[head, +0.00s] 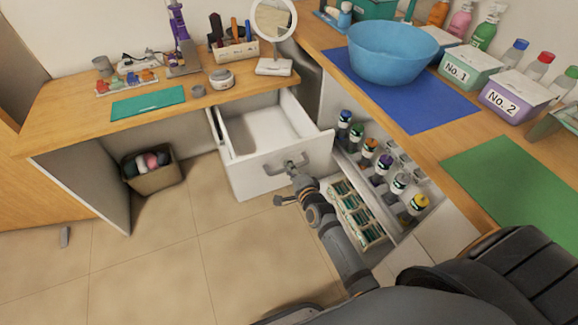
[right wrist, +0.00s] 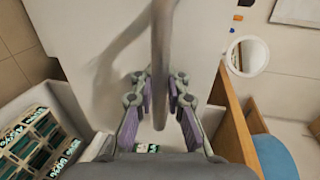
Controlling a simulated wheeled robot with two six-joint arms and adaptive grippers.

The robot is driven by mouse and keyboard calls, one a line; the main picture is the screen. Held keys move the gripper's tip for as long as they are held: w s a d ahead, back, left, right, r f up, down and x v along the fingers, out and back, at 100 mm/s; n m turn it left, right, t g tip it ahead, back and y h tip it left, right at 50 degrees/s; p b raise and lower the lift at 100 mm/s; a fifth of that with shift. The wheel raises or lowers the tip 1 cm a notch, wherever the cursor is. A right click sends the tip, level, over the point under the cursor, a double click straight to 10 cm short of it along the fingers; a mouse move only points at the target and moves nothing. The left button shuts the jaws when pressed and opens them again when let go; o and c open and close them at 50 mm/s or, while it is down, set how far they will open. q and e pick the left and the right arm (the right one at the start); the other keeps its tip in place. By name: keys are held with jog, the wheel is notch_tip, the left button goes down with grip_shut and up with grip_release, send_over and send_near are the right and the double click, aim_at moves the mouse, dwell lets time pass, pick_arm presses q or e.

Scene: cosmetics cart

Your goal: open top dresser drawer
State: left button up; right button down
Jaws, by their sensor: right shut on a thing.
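The white top dresser drawer (head: 248,172) stands pulled out from under the wooden counter, and its inside looks empty. Its grey bar handle (head: 289,163) is on the front face. My right gripper (head: 297,172) is at the handle, its arm reaching up from below. In the right wrist view the handle (right wrist: 160,50) runs between the purple finger pads of my gripper (right wrist: 160,100), which is shut on it. The white drawer front (right wrist: 100,40) fills much of that view. My left gripper is not in view.
A pull-out rack (head: 408,222) of bottles and a box of small packets (head: 372,236) stand right of the drawer, close to my arm. A bin (head: 153,175) stands under the counter at left. The tiled floor (head: 190,260) in front is mostly clear.

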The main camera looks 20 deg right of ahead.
jog(key=shift+r, duration=0.1)
jog(key=c, duration=1.4)
grip_release()
jog(key=shift+o, duration=0.2)
jog(key=v, duration=1.2)
